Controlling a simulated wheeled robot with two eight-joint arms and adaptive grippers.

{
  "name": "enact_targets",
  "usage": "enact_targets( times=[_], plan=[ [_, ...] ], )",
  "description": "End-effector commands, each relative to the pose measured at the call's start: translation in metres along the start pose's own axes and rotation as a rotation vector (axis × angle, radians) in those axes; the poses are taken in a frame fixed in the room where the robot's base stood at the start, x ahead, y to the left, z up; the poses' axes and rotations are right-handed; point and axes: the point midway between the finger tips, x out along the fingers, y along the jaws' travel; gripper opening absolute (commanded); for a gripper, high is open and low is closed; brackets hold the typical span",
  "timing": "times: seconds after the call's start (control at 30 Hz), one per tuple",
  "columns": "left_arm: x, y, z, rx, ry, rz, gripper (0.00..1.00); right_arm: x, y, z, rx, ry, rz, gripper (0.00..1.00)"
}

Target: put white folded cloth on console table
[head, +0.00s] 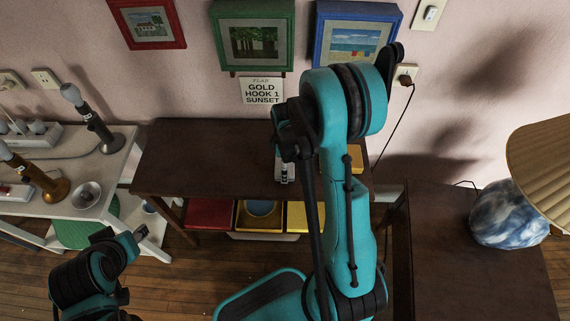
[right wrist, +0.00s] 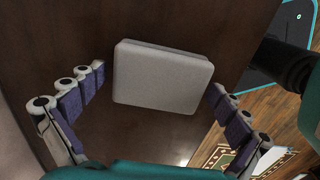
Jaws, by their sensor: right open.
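The white folded cloth (right wrist: 163,78) is a pale, flat, rounded rectangle in the right wrist view. It lies on a dark brown wooden surface. My right gripper (right wrist: 158,82) is open, with one finger on each side of the cloth and a gap to both. In the head view my right arm reaches over the dark brown console table (head: 205,155) against the wall. A small whitish patch shows under its wrist, but I cannot tell whether it is cloth or finger.
Red and yellow trays (head: 209,213) sit on the shelf below. A yellow item (head: 356,157) is partly behind my arm. A white table (head: 75,180) with lamps stands left. A dark table (head: 460,270) with a blue-white lamp (head: 508,215) stands right. The console table's left part is clear.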

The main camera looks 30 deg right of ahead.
Motion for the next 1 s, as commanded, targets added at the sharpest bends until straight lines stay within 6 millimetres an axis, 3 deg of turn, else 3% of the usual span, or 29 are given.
enact_targets(
  times=[0.17, 0.5, 0.77, 0.87, 1.0],
  plan=[
    [-0.01, 0.0, -0.007, 0.0, 0.0, 0.0, 0.4, -0.023, 0.0, 0.0, 0.0, 0.0, 0.0, 1.0],
    [-0.033, 0.0, -0.024, 0.0, 0.0, 0.0, 0.4, -0.097, -0.001, 0.0, 0.0, 0.0, 0.0, 1.0],
    [-0.039, 0.0, -0.028, 0.0, 0.0, 0.0, 0.4, -0.124, -0.001, -0.001, 0.008, 0.002, 0.005, 1.0],
    [-0.039, 0.0, -0.028, 0.0, 0.0, 0.0, 0.4, -0.139, -0.008, -0.004, 0.054, 0.012, 0.032, 1.0],
    [-0.039, 0.0, -0.028, 0.0, 0.0, 0.0, 0.4, -0.175, -0.03, -0.014, 0.207, 0.059, 0.116, 1.0]
  ],
)
